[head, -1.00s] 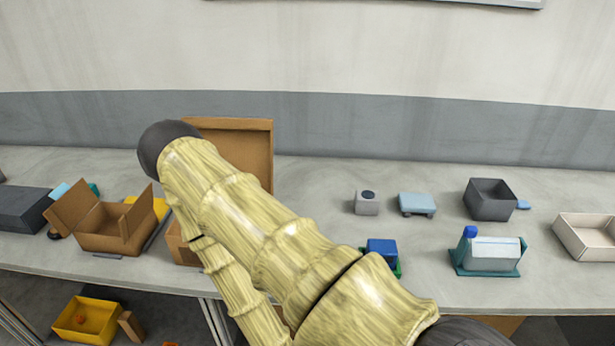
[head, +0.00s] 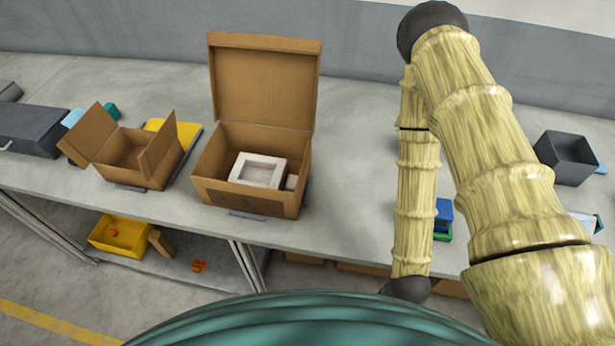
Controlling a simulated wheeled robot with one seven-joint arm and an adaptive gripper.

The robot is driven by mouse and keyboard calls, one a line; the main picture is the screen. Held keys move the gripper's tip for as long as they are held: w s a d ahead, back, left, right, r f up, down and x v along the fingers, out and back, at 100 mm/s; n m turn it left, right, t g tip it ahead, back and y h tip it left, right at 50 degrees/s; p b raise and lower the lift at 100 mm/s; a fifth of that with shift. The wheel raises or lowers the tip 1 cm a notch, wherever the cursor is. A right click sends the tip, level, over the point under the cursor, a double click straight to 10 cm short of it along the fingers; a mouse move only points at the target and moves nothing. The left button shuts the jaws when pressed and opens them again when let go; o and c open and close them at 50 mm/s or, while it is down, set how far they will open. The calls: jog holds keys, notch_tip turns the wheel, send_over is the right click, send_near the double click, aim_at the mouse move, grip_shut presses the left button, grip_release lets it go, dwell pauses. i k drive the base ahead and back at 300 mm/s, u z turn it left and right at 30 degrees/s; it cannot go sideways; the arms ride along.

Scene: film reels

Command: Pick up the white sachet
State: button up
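I cannot pick out a white sachet for certain. A white, square, shallow tray-like piece (head: 258,170) lies inside the large open cardboard box (head: 250,199) left of centre. A small pale item (head: 291,182) sits beside it, partly hidden by the box wall. Another white object (head: 583,222) shows at the right edge, mostly hidden behind my arm. My arm fills the right side, bending at a dark joint at the top and coming down to a dark end low in the picture. My gripper itself is not in view.
A smaller open cardboard box (head: 134,163) stands left on the grey table (head: 345,235). A dark grey bin (head: 566,160) stands right. A blue block (head: 443,214) is beside my forearm. A yellow bin (head: 121,238) sits on the lower shelf. Table between large box and arm is clear.

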aim_at(290, 186)
jog(key=z, duration=1.35)
jog(key=k, duration=0.9)
jog(key=u, duration=1.4)
